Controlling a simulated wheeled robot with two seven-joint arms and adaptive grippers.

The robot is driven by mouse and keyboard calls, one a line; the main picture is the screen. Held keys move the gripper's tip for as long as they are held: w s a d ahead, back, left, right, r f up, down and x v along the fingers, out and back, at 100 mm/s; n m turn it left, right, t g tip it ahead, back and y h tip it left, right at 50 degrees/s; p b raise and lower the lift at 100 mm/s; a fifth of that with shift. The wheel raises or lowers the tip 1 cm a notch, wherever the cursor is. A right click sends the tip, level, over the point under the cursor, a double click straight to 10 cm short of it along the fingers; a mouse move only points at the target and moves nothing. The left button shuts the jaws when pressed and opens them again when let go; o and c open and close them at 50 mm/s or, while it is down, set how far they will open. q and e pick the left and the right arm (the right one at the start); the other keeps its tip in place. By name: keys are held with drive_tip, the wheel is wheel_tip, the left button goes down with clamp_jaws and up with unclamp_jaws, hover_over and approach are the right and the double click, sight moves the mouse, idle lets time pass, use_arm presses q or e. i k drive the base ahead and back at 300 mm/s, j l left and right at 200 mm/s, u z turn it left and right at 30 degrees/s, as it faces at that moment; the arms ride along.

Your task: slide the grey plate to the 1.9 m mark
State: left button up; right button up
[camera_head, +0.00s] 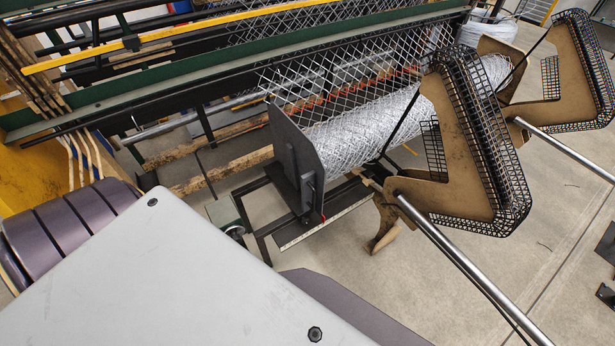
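The grey plate (291,137) is dark and stands upright at the near left end of the wire mesh roll (365,125). An upright bar or handle (307,192) is on its near face. Its foot is at a black frame, where a pale strip (325,224) runs along the front edge. Marks on the strip are too small to read, so I cannot tell which mark the plate is at. A small red spot shows by the plate's foot. Neither of my grippers is in view.
Two brown angled brackets with black mesh edges (458,135) stand right of the plate, with long steel rods (470,265) running toward the lower right. Green and black machine beams (200,85) cross behind. Concrete floor (545,265) is open at the right.

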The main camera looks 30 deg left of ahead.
sight(298, 175)
drive_tip(key=u, duration=1.05)
